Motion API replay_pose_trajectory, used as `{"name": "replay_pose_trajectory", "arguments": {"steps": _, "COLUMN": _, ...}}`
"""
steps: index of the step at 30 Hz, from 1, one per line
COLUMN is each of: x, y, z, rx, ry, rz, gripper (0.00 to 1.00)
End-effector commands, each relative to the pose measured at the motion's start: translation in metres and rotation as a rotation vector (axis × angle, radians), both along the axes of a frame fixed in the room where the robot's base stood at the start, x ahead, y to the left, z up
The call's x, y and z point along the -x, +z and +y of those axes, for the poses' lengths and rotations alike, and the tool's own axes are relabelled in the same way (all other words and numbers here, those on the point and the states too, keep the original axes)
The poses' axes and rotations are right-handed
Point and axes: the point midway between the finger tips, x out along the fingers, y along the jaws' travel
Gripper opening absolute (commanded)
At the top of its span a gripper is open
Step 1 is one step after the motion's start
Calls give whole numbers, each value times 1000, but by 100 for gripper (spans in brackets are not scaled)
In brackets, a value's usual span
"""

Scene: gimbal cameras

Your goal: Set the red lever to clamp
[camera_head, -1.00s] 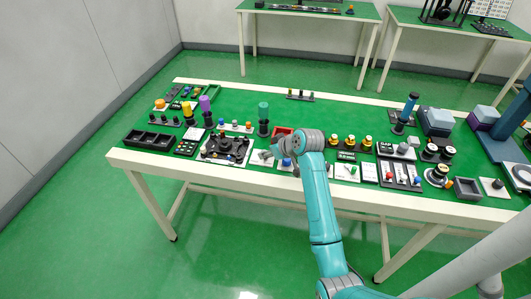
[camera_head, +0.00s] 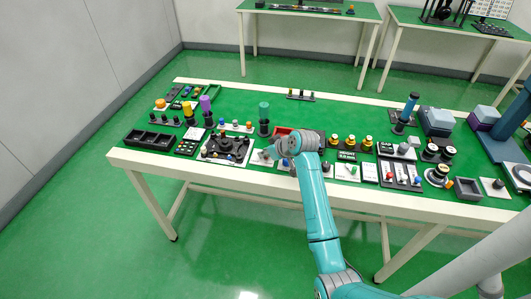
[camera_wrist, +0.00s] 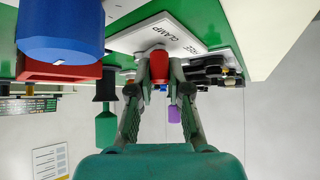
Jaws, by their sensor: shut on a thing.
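The red lever (camera_wrist: 159,68) shows in the wrist view as a short red handle in front of a white plate (camera_wrist: 185,42). The plate carries the words CLAMP and FREE. My gripper (camera_wrist: 159,82) is shut on the red lever, with one finger on each side of it. The lever's base is partly hidden, and I cannot tell for sure which word it points to. In the head view my gripper (camera_head: 268,153) is low over the front part of the table, and the lever there is hidden or too small to make out.
A large blue knob (camera_wrist: 60,28) and a red part (camera_wrist: 58,72) are close at left in the wrist view. A black fixture (camera_wrist: 210,70) is just right of the fingers.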

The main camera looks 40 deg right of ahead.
Motion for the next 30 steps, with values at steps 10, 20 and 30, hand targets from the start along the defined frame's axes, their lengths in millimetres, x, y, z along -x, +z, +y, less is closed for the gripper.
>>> {"name": "replay_pose_trajectory", "arguments": {"steps": 10, "x": 3, "y": 0, "z": -6, "rx": -1, "ry": 155, "rz": 1, "gripper": 0}}
{"name": "replay_pose_trajectory", "arguments": {"steps": 20, "x": 3, "y": -1, "z": -5, "rx": 0, "ry": 158, "rz": 1, "gripper": 30}}
{"name": "replay_pose_trajectory", "arguments": {"steps": 30, "x": 3, "y": 0, "z": -5, "rx": 0, "ry": 158, "rz": 0, "gripper": 43}}
